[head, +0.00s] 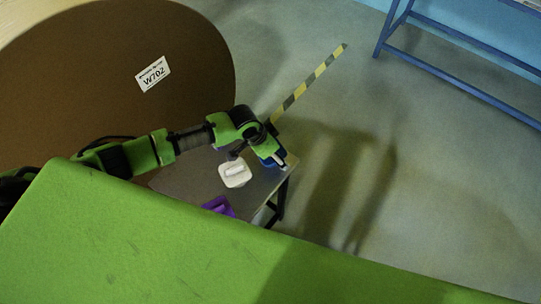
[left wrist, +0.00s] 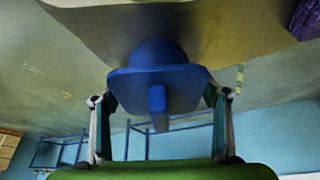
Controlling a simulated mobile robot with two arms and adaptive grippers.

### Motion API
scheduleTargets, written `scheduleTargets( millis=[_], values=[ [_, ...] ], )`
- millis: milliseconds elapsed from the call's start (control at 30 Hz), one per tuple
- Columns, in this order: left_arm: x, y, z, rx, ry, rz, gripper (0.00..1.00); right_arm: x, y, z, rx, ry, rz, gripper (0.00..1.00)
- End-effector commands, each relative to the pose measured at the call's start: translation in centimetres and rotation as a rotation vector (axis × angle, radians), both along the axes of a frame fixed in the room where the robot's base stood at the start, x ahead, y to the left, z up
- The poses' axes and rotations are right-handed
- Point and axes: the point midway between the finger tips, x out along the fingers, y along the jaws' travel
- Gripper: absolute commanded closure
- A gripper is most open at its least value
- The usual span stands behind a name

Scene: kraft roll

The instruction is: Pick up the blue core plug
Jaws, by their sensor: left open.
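The blue core plug (left wrist: 160,82) shows large in the left wrist view, with a flange, a rounded body behind it and an upright grip tab facing my left gripper. In the head view a small blue part of the plug (head: 279,161) shows at the table's right corner, mostly hidden by my gripper. My left gripper (left wrist: 161,97) is open, with one finger on each side of the plug. Whether the fingers touch it I cannot tell. In the head view my left gripper (head: 270,150) is over the table's far right end. My right gripper is not in view.
A small table (head: 190,176) bears a white lidded-looking item (head: 235,173) and a purple item (head: 217,206). A large brown roll (head: 90,75) labelled W702 stands behind it. A blue rack (head: 450,80) is at upper right. The floor right of the table is clear.

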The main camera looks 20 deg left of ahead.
Motion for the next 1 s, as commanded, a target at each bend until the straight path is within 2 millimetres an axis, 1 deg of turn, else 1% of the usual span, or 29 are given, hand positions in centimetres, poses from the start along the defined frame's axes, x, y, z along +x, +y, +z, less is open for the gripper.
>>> scheduleTargets(
  millis=[133, 167, 200, 267, 300, 600, 733, 867, 967, 1000],
  values=[
    [0.0, 0.0, 0.0, 0.000, 0.000, 0.000, 0.32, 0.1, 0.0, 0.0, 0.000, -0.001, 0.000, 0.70],
    [0.0, 0.0, 0.0, 0.000, 0.000, 0.000, 0.40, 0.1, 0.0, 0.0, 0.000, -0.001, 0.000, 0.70],
    [0.0, 0.0, 0.0, 0.000, 0.000, 0.000, 0.50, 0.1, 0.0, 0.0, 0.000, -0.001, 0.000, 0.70],
    [0.0, 0.0, 0.0, 0.000, 0.000, 0.000, 0.66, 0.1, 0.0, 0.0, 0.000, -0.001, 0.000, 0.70],
    [0.0, 0.0, 0.0, 0.000, 0.000, 0.000, 0.67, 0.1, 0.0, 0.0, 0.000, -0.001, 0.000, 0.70],
    [0.0, 0.0, 0.1, -0.001, -0.001, 0.001, 0.68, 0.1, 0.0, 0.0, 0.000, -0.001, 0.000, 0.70],
    [0.1, 0.0, 0.4, -0.002, -0.001, 0.001, 0.68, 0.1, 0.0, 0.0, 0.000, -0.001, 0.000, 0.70],
    [0.1, 0.0, 1.5, -0.002, -0.003, 0.001, 0.68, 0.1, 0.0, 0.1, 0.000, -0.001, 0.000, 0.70],
    [0.1, 0.0, 3.1, -0.002, -0.004, -0.001, 0.68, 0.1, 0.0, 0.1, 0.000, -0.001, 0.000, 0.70],
    [-0.3, -0.1, 3.6, -0.002, -0.002, -0.002, 0.68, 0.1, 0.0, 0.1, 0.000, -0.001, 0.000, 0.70]
  ],
)
